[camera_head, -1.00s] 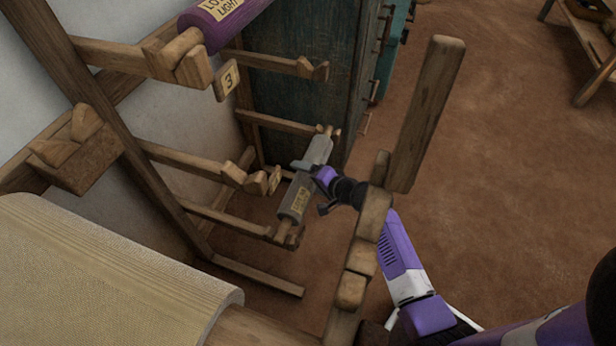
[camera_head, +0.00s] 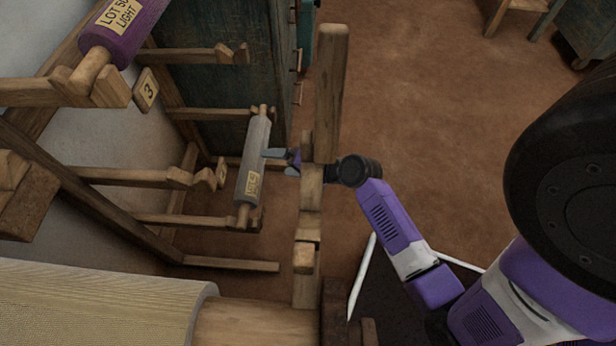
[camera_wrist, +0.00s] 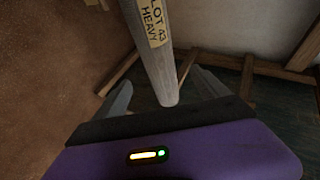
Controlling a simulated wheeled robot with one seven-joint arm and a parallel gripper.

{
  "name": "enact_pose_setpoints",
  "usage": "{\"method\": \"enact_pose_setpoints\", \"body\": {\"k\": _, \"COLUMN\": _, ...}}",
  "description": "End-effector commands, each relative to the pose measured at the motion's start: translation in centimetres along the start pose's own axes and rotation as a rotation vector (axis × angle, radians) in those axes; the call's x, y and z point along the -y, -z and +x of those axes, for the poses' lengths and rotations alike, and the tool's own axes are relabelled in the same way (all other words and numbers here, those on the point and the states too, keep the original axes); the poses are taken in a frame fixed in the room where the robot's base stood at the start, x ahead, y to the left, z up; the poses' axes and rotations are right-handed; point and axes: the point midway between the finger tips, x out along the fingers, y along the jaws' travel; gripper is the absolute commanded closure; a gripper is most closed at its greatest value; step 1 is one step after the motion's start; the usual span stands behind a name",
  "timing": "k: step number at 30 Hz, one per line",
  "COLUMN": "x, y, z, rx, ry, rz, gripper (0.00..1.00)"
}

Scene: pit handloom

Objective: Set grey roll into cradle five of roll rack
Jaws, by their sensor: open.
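The grey roll (camera_head: 256,150) with a yellow label rests across the ends of a low pair of arms of the wooden roll rack (camera_head: 180,220). In the wrist view the grey roll (camera_wrist: 153,25) reads LOT 43 HEAVY. My gripper (camera_head: 268,160) is open just right of the roll, near its middle, partly behind a wooden post. In the wrist view the fingers of my gripper (camera_wrist: 163,92) stand either side of the roll's near end, with no grip on it. A plate (camera_head: 221,172) by the arm above is too small to read, so I cannot confirm the cradle's number.
A purple roll (camera_head: 122,25) lies in an upper cradle near a plate marked 3 (camera_head: 147,90). An upright wooden post (camera_head: 326,95) stands close to my gripper. A cloth-covered beam (camera_head: 100,305) fills the lower left. Brown floor (camera_head: 420,110) is clear at right.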

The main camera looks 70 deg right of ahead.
Motion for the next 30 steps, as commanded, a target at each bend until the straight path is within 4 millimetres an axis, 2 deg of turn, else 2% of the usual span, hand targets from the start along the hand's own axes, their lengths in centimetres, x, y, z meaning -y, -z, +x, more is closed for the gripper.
{"method": "enact_pose_setpoints", "body": {"k": 5, "x": -1.4, "y": -2.6, "z": -1.6, "rx": -0.013, "ry": -0.033, "rz": -0.096, "gripper": 0.16}}
{"method": "enact_pose_setpoints", "body": {"k": 9, "x": -2.8, "y": -6.6, "z": -5.3, "rx": -0.042, "ry": -0.068, "rz": -0.3, "gripper": 0.16}}
{"method": "enact_pose_setpoints", "body": {"k": 14, "x": -2.5, "y": -10.3, "z": -11.1, "rx": -0.077, "ry": -0.061, "rz": -0.583, "gripper": 0.16}}
{"method": "enact_pose_setpoints", "body": {"k": 20, "x": 0.7, "y": -13.7, "z": -19.1, "rx": -0.108, "ry": 0.027, "rz": -0.931, "gripper": 0.16}}
{"method": "enact_pose_setpoints", "body": {"k": 24, "x": 4.0, "y": -15.4, "z": -24.3, "rx": -0.128, "ry": 0.126, "rz": -1.142, "gripper": 0.16}}
{"method": "enact_pose_setpoints", "body": {"k": 27, "x": 6.2, "y": -16.3, "z": -27.1, "rx": -0.14, "ry": 0.192, "rz": -1.249, "gripper": 0.16}}
{"method": "enact_pose_setpoints", "body": {"k": 30, "x": 7.8, "y": -16.9, "z": -28.9, "rx": -0.15, "ry": 0.241, "rz": -1.317, "gripper": 0.16}}
